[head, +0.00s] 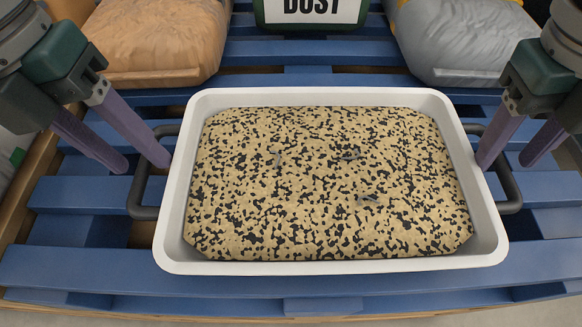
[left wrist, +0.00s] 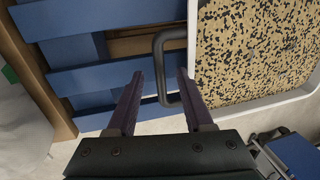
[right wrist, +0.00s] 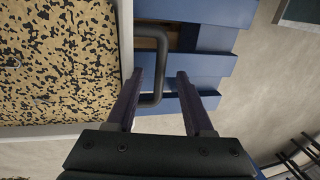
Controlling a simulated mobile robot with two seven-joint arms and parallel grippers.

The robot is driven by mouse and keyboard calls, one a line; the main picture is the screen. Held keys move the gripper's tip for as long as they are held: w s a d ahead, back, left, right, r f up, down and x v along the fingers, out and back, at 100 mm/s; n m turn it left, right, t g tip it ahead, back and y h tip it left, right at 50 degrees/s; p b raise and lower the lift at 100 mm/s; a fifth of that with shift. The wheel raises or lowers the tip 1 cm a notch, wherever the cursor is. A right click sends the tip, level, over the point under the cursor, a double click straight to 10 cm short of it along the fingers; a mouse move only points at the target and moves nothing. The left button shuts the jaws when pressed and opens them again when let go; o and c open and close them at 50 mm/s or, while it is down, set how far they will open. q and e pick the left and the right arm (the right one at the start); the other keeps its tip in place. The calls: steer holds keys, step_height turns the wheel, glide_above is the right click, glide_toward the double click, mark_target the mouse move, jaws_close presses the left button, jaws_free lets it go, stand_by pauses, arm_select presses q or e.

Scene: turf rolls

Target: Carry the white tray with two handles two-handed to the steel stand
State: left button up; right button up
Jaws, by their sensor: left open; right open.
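The white tray (head: 330,267) lies level on a blue pallet and holds a black-speckled tan slab or bag (head: 325,185). Its dark left handle (head: 137,200) and right handle (head: 514,190) stick out at the sides. My left gripper (head: 145,165) is open at the left handle; in the left wrist view the handle bar (left wrist: 158,58) shows between its fingers. My right gripper (head: 503,164) is open at the right handle; in the right wrist view that bar (right wrist: 163,58) shows between its fingers. Contact is not visible. I cannot make out the steel stand.
The blue pallet (head: 70,262) has open gaps between its slats. An orange-tan bag (head: 155,40), a dark green container (head: 310,14) with a white label and a grey bag (head: 462,45) stand close behind the tray. Pale floor (right wrist: 262,85) lies beyond the pallet's edge.

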arm_select(q)
steer(key=shift+d+f, duration=0.15)
steer(key=shift+f, duration=0.6)
steer(key=shift+d+f, duration=0.15)
steer(key=shift+f, duration=0.55)
arm_select(e)
steer(key=shift+d+f, duration=0.2)
steer(key=shift+f, duration=0.55)
steer(key=shift+d+f, duration=0.15)
steer(key=shift+f, duration=0.55)
arm_select(q)
jaws_close()
arm_select(e)
jaws_close()
arm_select(q)
steer(key=shift+r, duration=0.1)
arm_select(e)
steer(key=shift+r, duration=0.1)
